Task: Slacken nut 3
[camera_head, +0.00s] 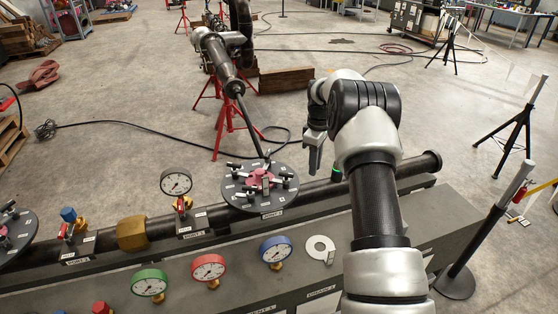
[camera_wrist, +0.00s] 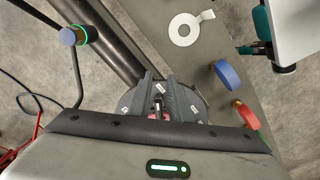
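A dark round flange (camera_head: 240,198) sits on the pipe in the head view, with several T-handled nuts and a red hub (camera_head: 260,178) in its middle. The small labels on it are too small to read, so I cannot tell which nut is nut 3. My gripper (camera_head: 315,160) is above and to the right of the flange, apart from it, fingers pointing down. In the wrist view my gripper (camera_wrist: 158,88) has its two fingers a little apart over the flange (camera_wrist: 201,108). A metal nut part (camera_wrist: 158,101) shows beyond the gap. The fingers hide much of the flange.
Red (camera_head: 208,268), green (camera_head: 149,282) and blue (camera_head: 276,249) gauges and a white ring tag (camera_head: 320,248) stand along the bench front. Another gauge (camera_head: 176,182) rises left of the flange. A dark rod (camera_head: 249,125) slants down to the flange from behind.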

